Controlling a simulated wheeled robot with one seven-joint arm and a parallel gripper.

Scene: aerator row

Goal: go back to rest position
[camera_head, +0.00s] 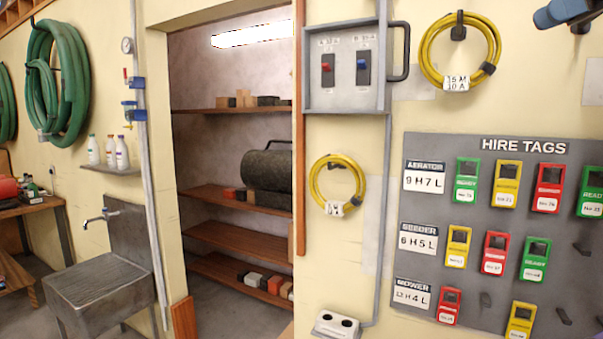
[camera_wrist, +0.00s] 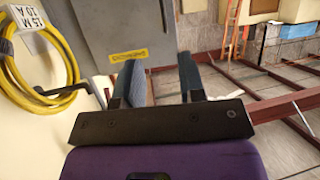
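My gripper (camera_wrist: 160,80) shows in the wrist view with its two blue fingers spread apart. Nothing is held between them. A grey cabinet with a yellow label (camera_wrist: 127,55) is seen beyond the fingers, and I cannot tell how far away it is. In the head view, a blue-grey part (camera_head: 566,12) juts in at the top right corner; it looks like part of my arm, but the fingertips are not clear there.
A yellow cable coil (camera_head: 460,50) hangs on the wall; a yellow coil (camera_wrist: 40,60) also shows left in the wrist view. A hire tags board (camera_head: 486,149), an open switch box (camera_head: 345,85), a doorway with shelves (camera_head: 235,232) and a sink (camera_head: 100,280) stand around. Dark red rails (camera_wrist: 280,104) cross the wrist view.

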